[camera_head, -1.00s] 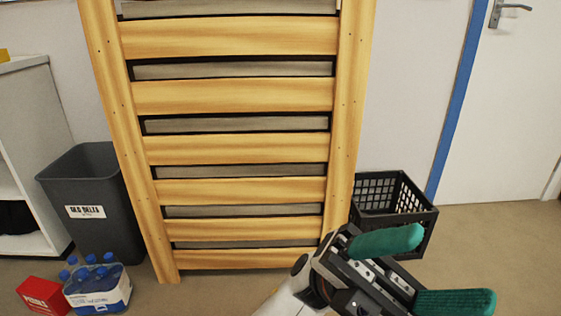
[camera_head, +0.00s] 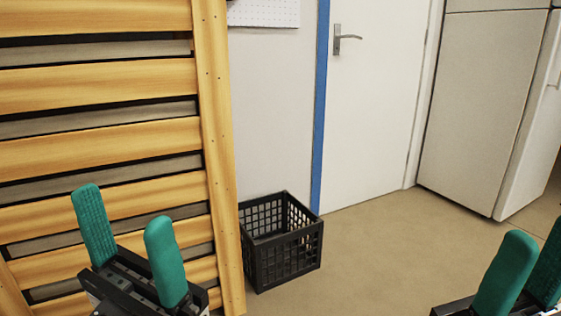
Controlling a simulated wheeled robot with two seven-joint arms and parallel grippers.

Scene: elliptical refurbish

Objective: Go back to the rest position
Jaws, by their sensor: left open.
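My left gripper (camera_head: 127,224) is at the lower left of the head view. Its two green fingers point up and stand well apart, with nothing between them. It shows in front of the lower part of a wooden slatted rack. My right gripper (camera_head: 530,258) is at the lower right edge, partly cut off by the frame. Its two green fingers also point up, look apart and hold nothing that I can see.
The wooden slatted rack (camera_head: 216,150) fills the left side. A black plastic crate (camera_head: 288,262) stands on the floor beside it. A white door (camera_head: 372,110) and a tall pale cabinet (camera_head: 475,110) are behind. The floor (camera_head: 400,260) between the grippers is clear.

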